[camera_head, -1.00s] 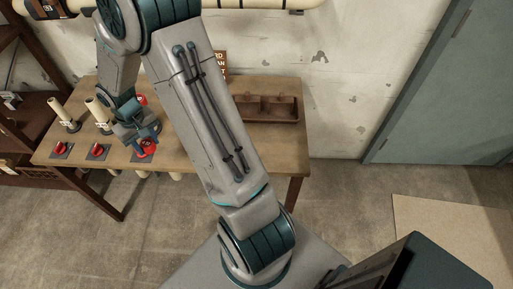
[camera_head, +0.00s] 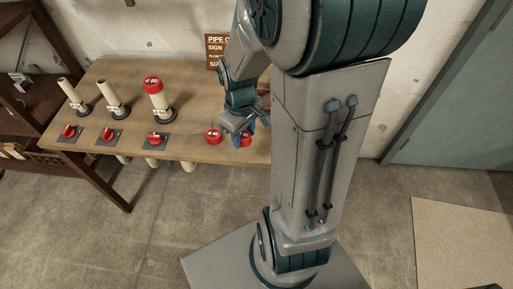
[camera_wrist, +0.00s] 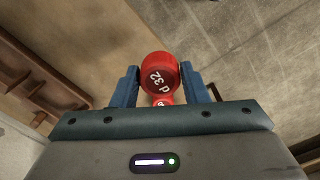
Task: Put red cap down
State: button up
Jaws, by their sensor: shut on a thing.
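My gripper (camera_head: 245,140) is at the right part of the workbench, near its front edge, pointing down. It is shut on a red cap (camera_wrist: 159,72) marked "d 32", held between the blue fingers in the wrist view. In the head view the fingers partly hide this cap (camera_head: 246,134). I cannot tell if it touches the bench. Another red cap (camera_head: 213,136), apparently marked "d 40", sits on the bench just left of my gripper. A small red piece (camera_wrist: 162,101) shows beyond the held cap in the wrist view; I cannot tell which it is.
The wooden workbench (camera_head: 200,112) carries two uncapped pipes (camera_head: 70,93) (camera_head: 108,94) and a thicker one with a red "d 50" cap (camera_head: 152,84). Red valve handles (camera_head: 69,131) line the front left. A sign (camera_head: 216,46) stands behind. A brown tray (camera_wrist: 32,70) shows in the wrist view.

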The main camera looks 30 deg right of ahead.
aim_at(256, 142)
jog(key=s, duration=0.2)
jog(key=s+f+n+b, duration=0.1)
jog(key=shift+s+d+f, duration=0.1)
jog(key=shift+s+d, duration=0.15)
jog(key=shift+s, duration=0.05)
jog(key=w+d+f, duration=0.2)
jog(key=w, duration=0.1)
jog(key=w+d+f, duration=0.2)
jog(key=w, duration=0.1)
jog(key=w+d+f, duration=0.2)
jog(key=w+f, duration=0.1)
jog(key=shift+w+d, duration=0.25)
jog(key=shift+f, duration=1.95)
jog(key=shift+f, duration=0.1)
jog(key=shift+f, duration=0.15)
jog(key=o, duration=1.1)
jog(key=shift+o, duration=0.2)
jog(key=shift+r, duration=0.25)
